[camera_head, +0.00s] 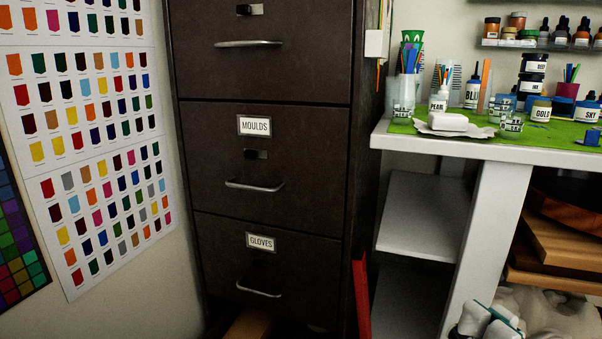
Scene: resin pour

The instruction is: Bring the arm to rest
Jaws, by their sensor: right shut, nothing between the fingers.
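My right gripper (490,320) shows at the bottom edge, right of centre, white and dark with teal parts. It is low, in front of the white bench's leg and below the bench top, apart from the things on the bench. Its fingers are shut with nothing held, and part of it is cut off by the picture's edge. My left gripper is not in the picture.
A dark filing cabinet (265,165) with drawers labelled MOULDS and GLOVES stands at the centre. A white bench (435,146) on the right bears bottles, jars and cups on a green mat. Wooden boards (560,240) lie under it. Colour charts (85,120) hang at left.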

